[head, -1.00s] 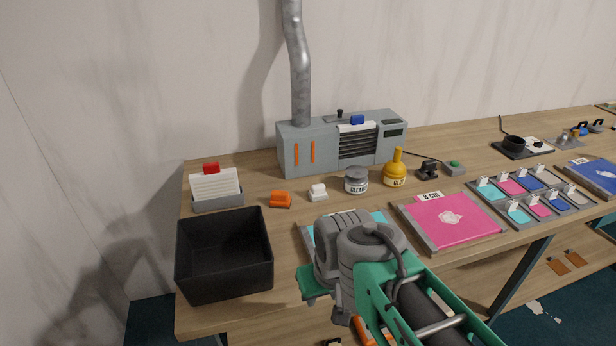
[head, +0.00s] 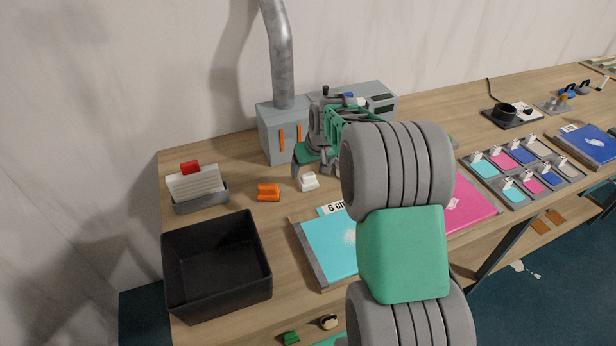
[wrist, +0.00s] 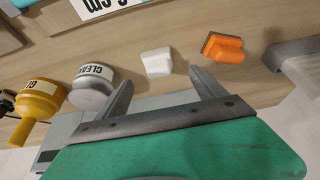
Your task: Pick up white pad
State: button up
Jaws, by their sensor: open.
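The white pad (head: 308,182) is a small white block on the wooden table, beside an orange one of similar shape. In the wrist view the white pad (wrist: 157,62) lies just beyond my fingertips, roughly between them and a little to the left. My gripper (wrist: 163,82) is open and empty, with its two grey fingers apart. In the head view my gripper (head: 318,172) hangs near the pad's right side, in front of the grey machine, and my arm hides part of the area to the right.
The orange block (head: 268,192) is left of the pad. A grey CLEAN jar (wrist: 92,88) and a yellow bottle (wrist: 38,98) stand on the other side. A black bin (head: 217,265), a card holder (head: 200,202) and the grey machine (head: 283,135) are nearby. A cyan tray (head: 330,248) lies in front.

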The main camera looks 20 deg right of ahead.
aim_at(309, 176)
jog(key=p+x, duration=0.2)
jog(key=x, duration=0.5)
jog(key=shift+w+d+f, duration=0.1)
jog(key=shift+d+f, duration=0.05)
jog(key=shift+c, duration=0.6)
jog(key=c, duration=1.4)
